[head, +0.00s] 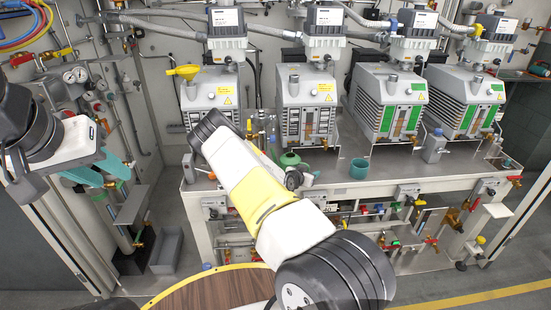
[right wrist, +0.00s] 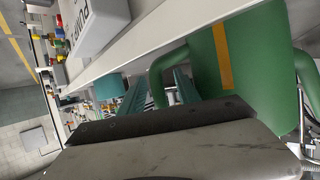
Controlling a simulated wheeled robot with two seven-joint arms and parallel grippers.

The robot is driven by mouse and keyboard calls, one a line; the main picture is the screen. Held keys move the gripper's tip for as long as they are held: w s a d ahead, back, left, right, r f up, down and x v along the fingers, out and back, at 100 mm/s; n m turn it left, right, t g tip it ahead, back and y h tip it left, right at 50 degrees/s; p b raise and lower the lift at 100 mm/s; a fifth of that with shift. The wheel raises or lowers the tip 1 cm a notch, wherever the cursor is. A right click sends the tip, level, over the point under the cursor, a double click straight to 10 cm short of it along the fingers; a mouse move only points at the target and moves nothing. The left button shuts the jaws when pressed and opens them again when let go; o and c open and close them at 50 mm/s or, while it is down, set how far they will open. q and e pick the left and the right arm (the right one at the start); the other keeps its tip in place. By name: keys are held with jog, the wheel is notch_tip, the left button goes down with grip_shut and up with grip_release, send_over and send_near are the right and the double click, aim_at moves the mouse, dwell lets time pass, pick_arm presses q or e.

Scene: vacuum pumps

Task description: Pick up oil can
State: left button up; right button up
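The green oil can (head: 290,159) stands on the pump bench in the head view, mostly hidden behind my right arm. In the right wrist view the can (right wrist: 255,70) is large and close at the right, with an orange stripe. Its curved green handle (right wrist: 158,72) shows between the teal fingers of my right gripper (right wrist: 160,78). These fingers are apart, one on each side of the handle, with visible gaps. In the head view the right fingers are hidden. My left gripper (head: 97,172) is open and empty at the left, away from the can.
Several grey vacuum pumps (head: 308,104) line the back of the bench (head: 395,162). A teal cup (head: 359,168) and a grey bottle (head: 434,147) stand right of the can. Valves and pipes fill the area below the bench.

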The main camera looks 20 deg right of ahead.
grip_shut()
dwell(1.4)
